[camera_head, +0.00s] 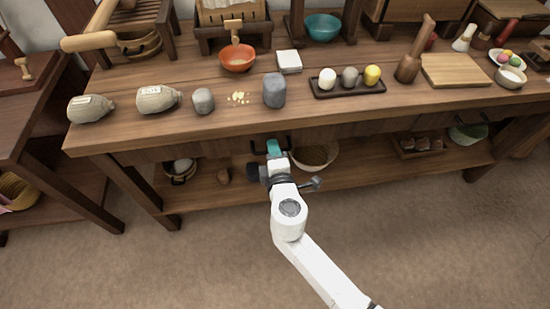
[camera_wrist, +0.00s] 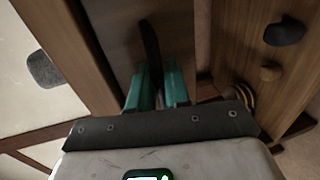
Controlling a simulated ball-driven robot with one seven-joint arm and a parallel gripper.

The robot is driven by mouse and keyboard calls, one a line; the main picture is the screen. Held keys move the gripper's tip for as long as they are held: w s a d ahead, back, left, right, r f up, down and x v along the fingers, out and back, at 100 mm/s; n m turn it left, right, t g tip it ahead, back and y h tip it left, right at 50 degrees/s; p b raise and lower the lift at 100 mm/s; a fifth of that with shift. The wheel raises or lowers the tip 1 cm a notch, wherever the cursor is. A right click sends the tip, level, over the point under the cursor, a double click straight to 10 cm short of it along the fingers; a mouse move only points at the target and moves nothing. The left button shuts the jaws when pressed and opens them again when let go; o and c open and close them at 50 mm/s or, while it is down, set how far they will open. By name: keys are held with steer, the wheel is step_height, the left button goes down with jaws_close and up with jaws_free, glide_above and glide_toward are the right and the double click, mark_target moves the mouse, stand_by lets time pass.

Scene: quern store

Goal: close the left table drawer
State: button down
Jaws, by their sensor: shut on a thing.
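The left drawer front (camera_head: 228,143) is a brown wooden panel under the edge of the long wooden table (camera_head: 225,122). It looks near the table edge, but I cannot tell how far it stands out. Its dark bar handle (camera_wrist: 150,42) shows in the wrist view between the teal fingers of my gripper (camera_wrist: 157,88). In the head view my gripper (camera_head: 274,147) reaches up to the drawer front from below, and its fingers are shut on the handle. The fingers and wrist hide part of the handle and the panel.
The lower shelf holds a woven basket (camera_head: 318,156) and a pot (camera_head: 181,168). The floor (camera_head: 430,240) in front is clear.

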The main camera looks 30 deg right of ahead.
steer(key=shift+w, duration=0.3)
steer(key=c, duration=1.3)
jaws_free()
steer(key=shift+w+d, duration=0.1)
steer(key=p+v, duration=0.1)
steer(key=v, duration=0.9)
steer(key=shift+s, duration=0.4)
